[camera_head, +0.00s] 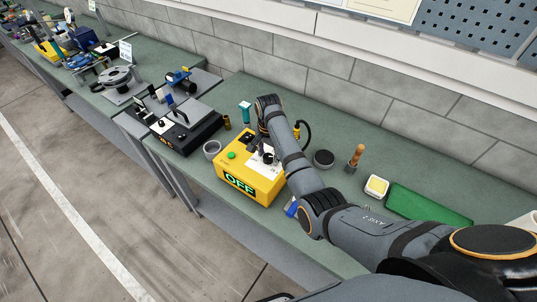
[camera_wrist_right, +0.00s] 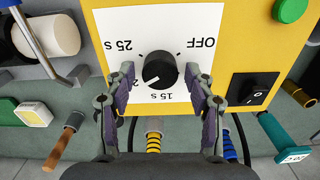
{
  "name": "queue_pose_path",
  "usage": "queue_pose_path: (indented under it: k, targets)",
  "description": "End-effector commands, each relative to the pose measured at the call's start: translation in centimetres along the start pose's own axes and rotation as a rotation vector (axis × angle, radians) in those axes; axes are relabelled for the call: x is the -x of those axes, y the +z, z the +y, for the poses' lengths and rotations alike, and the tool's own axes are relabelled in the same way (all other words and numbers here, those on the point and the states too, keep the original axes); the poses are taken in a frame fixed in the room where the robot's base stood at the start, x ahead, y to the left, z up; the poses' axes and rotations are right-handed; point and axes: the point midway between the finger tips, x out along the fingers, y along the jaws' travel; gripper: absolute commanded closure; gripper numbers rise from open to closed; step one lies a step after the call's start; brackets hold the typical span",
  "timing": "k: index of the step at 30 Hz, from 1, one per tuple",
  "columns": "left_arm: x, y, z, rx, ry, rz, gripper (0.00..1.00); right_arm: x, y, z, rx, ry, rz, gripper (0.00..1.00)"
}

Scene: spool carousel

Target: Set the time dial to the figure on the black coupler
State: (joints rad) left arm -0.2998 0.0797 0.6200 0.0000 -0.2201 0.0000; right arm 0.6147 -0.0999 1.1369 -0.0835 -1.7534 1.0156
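The time dial (camera_wrist_right: 161,70) is a black round knob on a white plate on the yellow box (camera_head: 262,185). In the right wrist view its white pointer mark slants to the lower left, towards a label starting with 2 that a finger partly hides. My right gripper (camera_wrist_right: 160,97) is open, with one finger on each side of the knob and gaps between. In the head view my right arm partly hides the box. I cannot make out a figure on a black coupler. My left gripper is not in view.
The box has a green button (camera_wrist_right: 290,10), a black rocker switch (camera_wrist_right: 251,89) and a display reading OFF (camera_head: 239,184). A teal tool (camera_wrist_right: 285,135), a wooden-handled tool (camera_wrist_right: 65,138) and striped cable ends (camera_wrist_right: 153,143) are near it. A grey cup (camera_head: 211,150) stands left of the box.

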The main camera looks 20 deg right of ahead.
Motion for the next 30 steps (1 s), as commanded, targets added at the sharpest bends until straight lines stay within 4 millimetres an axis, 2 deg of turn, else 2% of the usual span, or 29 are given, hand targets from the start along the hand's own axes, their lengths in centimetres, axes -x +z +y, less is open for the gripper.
queue_pose_path:
  k: [8,11,18,21,30]
  targets:
    - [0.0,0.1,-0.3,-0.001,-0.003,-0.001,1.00,0.1,0.0,0.0,0.000,-0.001,0.000,0.42]
    - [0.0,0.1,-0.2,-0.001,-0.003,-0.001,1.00,1.2,0.0,-0.1,0.000,-0.004,0.002,0.42]
    - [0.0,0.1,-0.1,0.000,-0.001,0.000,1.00,5.7,0.0,-0.1,0.000,-0.003,0.002,0.42]
    - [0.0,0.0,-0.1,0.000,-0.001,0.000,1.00,6.9,-0.1,-0.1,0.000,-0.002,0.001,0.42]
    - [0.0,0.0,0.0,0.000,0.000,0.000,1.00,7.5,0.0,0.0,0.000,0.000,-0.001,0.42]
